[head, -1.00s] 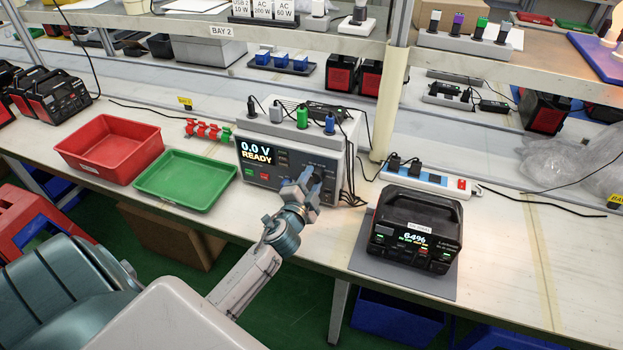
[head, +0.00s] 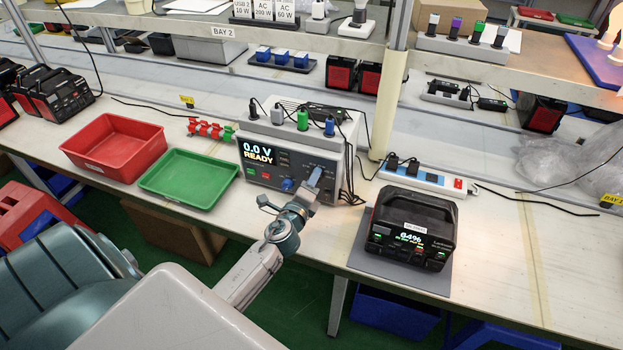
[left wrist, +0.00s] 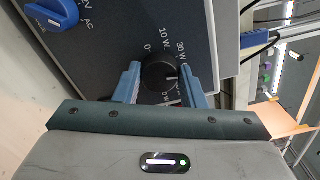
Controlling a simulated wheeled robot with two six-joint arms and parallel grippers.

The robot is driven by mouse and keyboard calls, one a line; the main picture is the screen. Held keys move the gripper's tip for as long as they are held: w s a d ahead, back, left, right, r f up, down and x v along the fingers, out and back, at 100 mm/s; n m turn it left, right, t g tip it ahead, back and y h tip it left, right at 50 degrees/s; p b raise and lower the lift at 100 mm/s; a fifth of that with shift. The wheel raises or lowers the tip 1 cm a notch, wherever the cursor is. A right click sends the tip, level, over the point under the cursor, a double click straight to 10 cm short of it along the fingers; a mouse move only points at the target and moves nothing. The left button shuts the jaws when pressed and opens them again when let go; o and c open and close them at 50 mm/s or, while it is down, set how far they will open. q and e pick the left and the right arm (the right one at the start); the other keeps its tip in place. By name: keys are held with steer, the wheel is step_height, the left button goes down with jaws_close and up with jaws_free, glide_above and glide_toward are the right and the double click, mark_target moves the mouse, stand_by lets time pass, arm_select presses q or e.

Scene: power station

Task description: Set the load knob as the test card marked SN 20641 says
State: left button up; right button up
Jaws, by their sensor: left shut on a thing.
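The load tester (head: 262,178) is a grey box whose screen reads "0.0 V READY". Its black load knob (left wrist: 157,74) shows in the left wrist view, between the two blue fingers of my left gripper (left wrist: 160,84). The fingers are shut on it. Marks 0, 10 W and 30 W show around the knob. Its white line points right in the picture, toward a mark partly hidden by a finger. In the head view my left gripper (head: 312,184) is at the panel's lower right and hides the knob. No test card is legible. My right gripper is not in view.
A blue knob (left wrist: 55,12) marked AC is beside the load knob. A black power station (head: 412,222) showing 64% stands on a grey mat (head: 390,273); its label is too small to read. A red bin (head: 113,150) and green tray (head: 188,180) are left. Cables hang right of the tester.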

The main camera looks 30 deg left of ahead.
arm_select(q)
steer(key=shift+m, duration=0.6)
steer(key=shift+f, duration=0.1)
steer(key=o, duration=1)
steer(key=b+v, duration=0.2)
steer(key=v, duration=0.9)
steer(key=shift+d, duration=0.1)
